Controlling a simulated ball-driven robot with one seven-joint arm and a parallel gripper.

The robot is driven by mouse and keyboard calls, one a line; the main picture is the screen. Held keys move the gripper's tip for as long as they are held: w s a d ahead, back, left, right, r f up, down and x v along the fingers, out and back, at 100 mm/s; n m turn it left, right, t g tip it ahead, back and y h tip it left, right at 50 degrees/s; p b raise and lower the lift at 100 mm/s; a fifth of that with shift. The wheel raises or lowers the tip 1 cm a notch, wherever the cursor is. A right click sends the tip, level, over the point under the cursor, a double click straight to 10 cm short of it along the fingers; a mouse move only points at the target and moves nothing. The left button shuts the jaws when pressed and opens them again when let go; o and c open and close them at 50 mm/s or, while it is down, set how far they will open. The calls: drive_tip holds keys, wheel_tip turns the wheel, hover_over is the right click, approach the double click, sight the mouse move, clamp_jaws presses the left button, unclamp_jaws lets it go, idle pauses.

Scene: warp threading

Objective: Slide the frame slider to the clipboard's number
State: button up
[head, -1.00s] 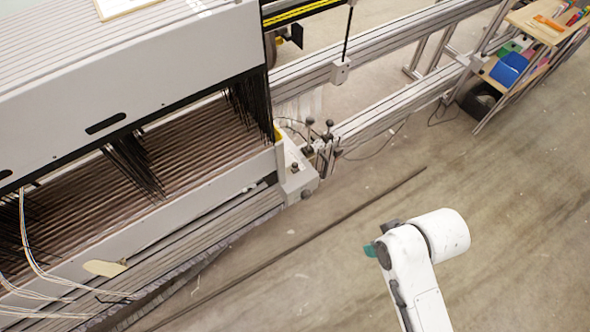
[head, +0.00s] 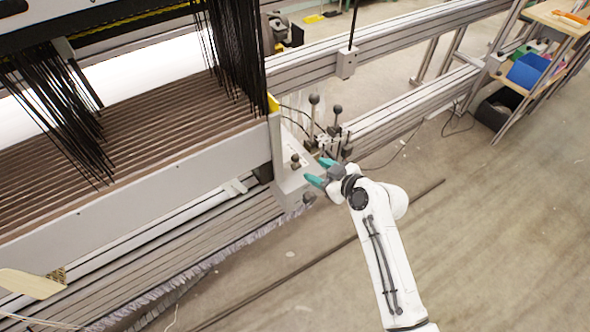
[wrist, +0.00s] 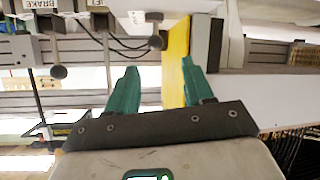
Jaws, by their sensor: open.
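My gripper (head: 323,173) is open, its teal fingers beside the grey end block (head: 291,185) of the loom frame. A dark round knob (head: 295,160) stands on that block, just left of the fingertips; I cannot tell whether it is the frame slider. In the wrist view my gripper (wrist: 155,80) is open with nothing between its fingers. Beyond them are a yellow strip (wrist: 176,45) and a dark ball knob (wrist: 155,42). No clipboard or readable number shows now.
Black cords (head: 232,45) hang over the brown slats at left. A shelf (head: 555,20) with bins stands far right. The floor at lower right is open.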

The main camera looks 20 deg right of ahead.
sight(298, 159)
drive_tip(key=x, duration=0.3)
drive_tip(key=b+x, duration=0.1)
drive_tip(key=x, duration=0.3)
drive_tip(key=b+x, duration=0.1)
drive_tip(key=x, duration=0.3)
drive_tip(key=shift+w+d+r, duration=0.1)
drive_tip(key=shift+w+d, duration=0.1)
drive_tip(key=shift+w, duration=0.25)
drive_tip(key=shift+c, duration=0.5)
clamp_jaws()
